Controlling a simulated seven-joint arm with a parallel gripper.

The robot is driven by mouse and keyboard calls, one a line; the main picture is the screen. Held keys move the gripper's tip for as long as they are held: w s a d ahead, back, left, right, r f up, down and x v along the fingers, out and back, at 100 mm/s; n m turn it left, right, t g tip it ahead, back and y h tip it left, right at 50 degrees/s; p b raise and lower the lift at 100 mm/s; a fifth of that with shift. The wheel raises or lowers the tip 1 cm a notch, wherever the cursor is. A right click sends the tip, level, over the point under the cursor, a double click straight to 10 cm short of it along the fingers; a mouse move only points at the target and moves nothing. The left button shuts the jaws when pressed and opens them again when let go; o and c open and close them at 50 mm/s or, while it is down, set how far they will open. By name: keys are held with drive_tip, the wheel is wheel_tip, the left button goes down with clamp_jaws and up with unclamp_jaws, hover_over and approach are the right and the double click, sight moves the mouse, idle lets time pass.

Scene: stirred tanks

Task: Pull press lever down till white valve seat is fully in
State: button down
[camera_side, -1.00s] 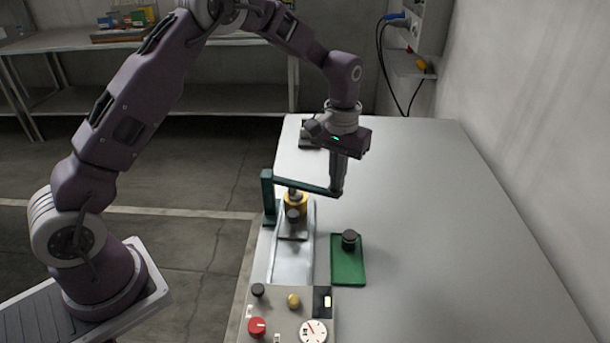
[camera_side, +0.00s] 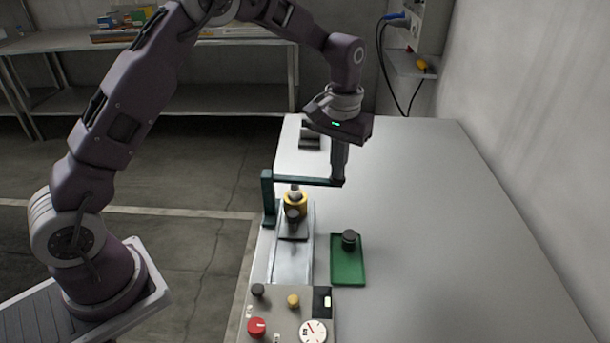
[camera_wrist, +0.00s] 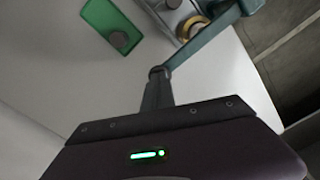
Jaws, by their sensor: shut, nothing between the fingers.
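The dark green press lever (camera_side: 310,181) runs about level from its green post (camera_side: 268,198) to the right, over the yellow press part (camera_side: 296,202). My gripper (camera_side: 338,182) is shut with nothing between its fingers, its tips at the lever's free end. In the wrist view the fingertips (camera_wrist: 158,76) meet the end of the lever (camera_wrist: 205,44); whether they touch it or only overlap it I cannot tell. A small pale piece shows at the top of the yellow part; the white valve seat cannot be made out clearly, so its depth cannot be told.
A green tray (camera_side: 338,276) with a black knob-like part (camera_side: 349,239) lies right of the press. A control panel (camera_side: 273,305) with knobs and a gauge stands in front. A grey block (camera_side: 309,141) stands behind. The table's right side is clear.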

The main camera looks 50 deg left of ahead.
wheel_tip(320, 180, up, 9)
drive_tip(key=shift+r, duration=0.2)
idle(0.7)
drive_tip(key=s+r+m+t, duration=0.1)
drive_tip(key=s+r+t, duration=0.1)
drive_tip(key=s+r, duration=0.5)
drive_tip(key=s+r+m+t, duration=0.1)
drive_tip(key=s+r, duration=0.2)
drive_tip(key=s, duration=0.7)
drive_tip(key=s+f+m+t, duration=0.1)
drive_tip(key=s+f, duration=0.3)
drive_tip(key=s, duration=1)
drive_tip(key=shift+s+a+f+t, duration=0.3)
drive_tip(key=shift+s+t, duration=0.1)
drive_tip(key=shift+t, duration=0.4)
